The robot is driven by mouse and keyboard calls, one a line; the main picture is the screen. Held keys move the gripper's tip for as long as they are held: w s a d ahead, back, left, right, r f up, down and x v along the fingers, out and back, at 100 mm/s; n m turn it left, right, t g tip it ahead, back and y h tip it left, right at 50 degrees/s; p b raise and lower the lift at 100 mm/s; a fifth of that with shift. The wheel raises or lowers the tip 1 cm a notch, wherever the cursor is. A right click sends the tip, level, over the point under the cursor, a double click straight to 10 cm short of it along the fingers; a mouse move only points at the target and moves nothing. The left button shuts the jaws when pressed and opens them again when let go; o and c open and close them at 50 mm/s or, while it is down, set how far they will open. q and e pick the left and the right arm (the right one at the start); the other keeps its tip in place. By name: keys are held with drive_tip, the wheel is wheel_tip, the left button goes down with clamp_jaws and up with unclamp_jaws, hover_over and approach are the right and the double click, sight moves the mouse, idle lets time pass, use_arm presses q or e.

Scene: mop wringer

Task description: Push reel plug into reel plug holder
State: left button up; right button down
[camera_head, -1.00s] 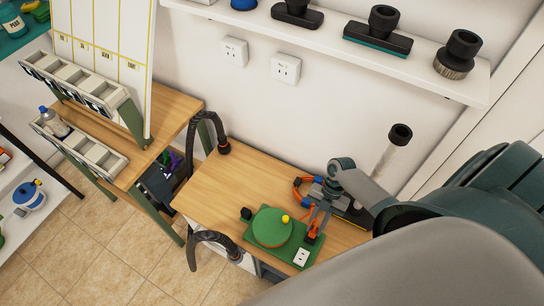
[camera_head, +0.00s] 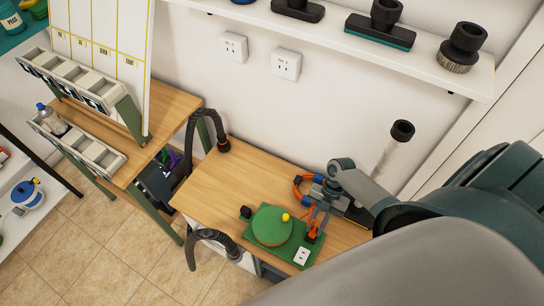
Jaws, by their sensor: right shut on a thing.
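The green cable reel (camera_head: 271,225) with a yellow knob sits on a green base board on the wooden table. My right gripper (camera_head: 316,225) points down at the right part of this board. It is shut on the small orange reel plug (camera_head: 313,231), just above or at a dark piece on the board, which I take to be the reel plug holder (camera_head: 311,239). The fingers and the small size hide how far the plug sits in it. A white socket (camera_head: 301,256) is at the board's front corner. My left gripper is not in view.
A clear tube with a black top (camera_head: 402,131) stands at the back right. Dark curved hoses (camera_head: 223,143) rise at the table's left side. The table's back left part is clear.

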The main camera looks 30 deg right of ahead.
drive_tip(key=shift+f, duration=0.15)
idle(0.6)
drive_tip(key=c, duration=1.5)
unclamp_jaws()
drive_tip(key=p+v, duration=0.3)
drive_tip(key=v, duration=0.4)
drive_tip(key=shift+d+r+p, duration=0.1)
drive_tip(key=shift+r+p, duration=0.15)
drive_tip(key=shift+p, duration=0.05)
